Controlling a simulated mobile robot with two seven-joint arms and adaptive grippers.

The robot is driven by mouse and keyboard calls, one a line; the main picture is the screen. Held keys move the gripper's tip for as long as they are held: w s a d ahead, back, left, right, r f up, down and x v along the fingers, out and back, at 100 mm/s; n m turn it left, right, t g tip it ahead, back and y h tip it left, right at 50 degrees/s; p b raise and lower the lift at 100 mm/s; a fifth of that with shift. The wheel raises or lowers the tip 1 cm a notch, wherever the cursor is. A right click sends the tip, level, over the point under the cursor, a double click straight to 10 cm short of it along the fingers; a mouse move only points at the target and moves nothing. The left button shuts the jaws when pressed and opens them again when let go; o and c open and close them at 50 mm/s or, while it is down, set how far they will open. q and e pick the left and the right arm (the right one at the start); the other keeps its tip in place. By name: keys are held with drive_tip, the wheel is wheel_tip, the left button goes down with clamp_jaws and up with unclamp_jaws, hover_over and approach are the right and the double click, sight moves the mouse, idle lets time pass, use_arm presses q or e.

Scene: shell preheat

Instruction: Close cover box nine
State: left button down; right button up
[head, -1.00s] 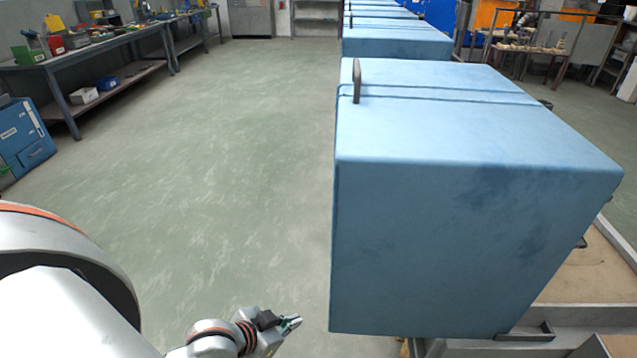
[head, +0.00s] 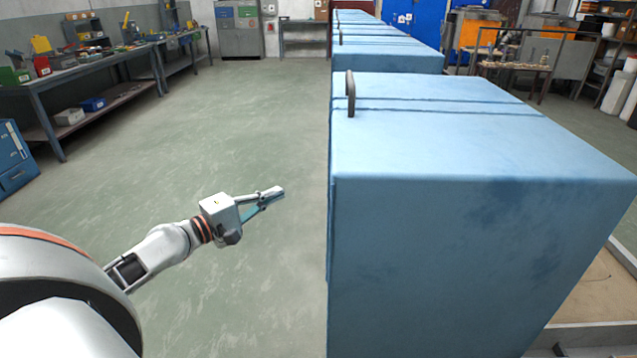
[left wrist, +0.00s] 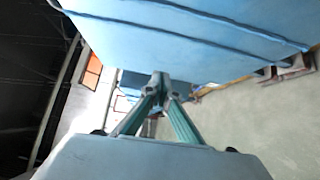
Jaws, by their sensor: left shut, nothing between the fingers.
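A large blue box (head: 450,150) fills the right side of the head view, with seams across its top and a dark upright handle (head: 350,94) near its left edge. I cannot tell which box number it is. My left gripper (head: 278,192) is shut and empty, out in the air to the left of the box and apart from it. In the left wrist view the closed fingertips (left wrist: 160,78) meet in front of a blue box side (left wrist: 190,45). My right gripper is not in view.
More blue boxes (head: 390,55) stand in a row behind. Workbenches (head: 85,70) with tools line the left. A blue cabinet (head: 14,160) stands at the left edge. The floor (head: 230,110) between the benches and boxes is clear.

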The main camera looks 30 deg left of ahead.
use_arm(q)
drive_tip(key=w+d+p, duration=0.4)
drive_tip(key=w+d, duration=0.1)
drive_tip(key=w, duration=0.6)
drive_tip(key=shift+w+d+p, duration=0.15)
drive_tip(key=shift+d+p, duration=0.15)
drive_tip(key=shift+d, duration=0.1)
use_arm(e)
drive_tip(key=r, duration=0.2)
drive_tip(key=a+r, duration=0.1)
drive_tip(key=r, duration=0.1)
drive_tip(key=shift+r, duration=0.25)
use_arm(q)
drive_tip(key=shift+w+d, duration=0.1)
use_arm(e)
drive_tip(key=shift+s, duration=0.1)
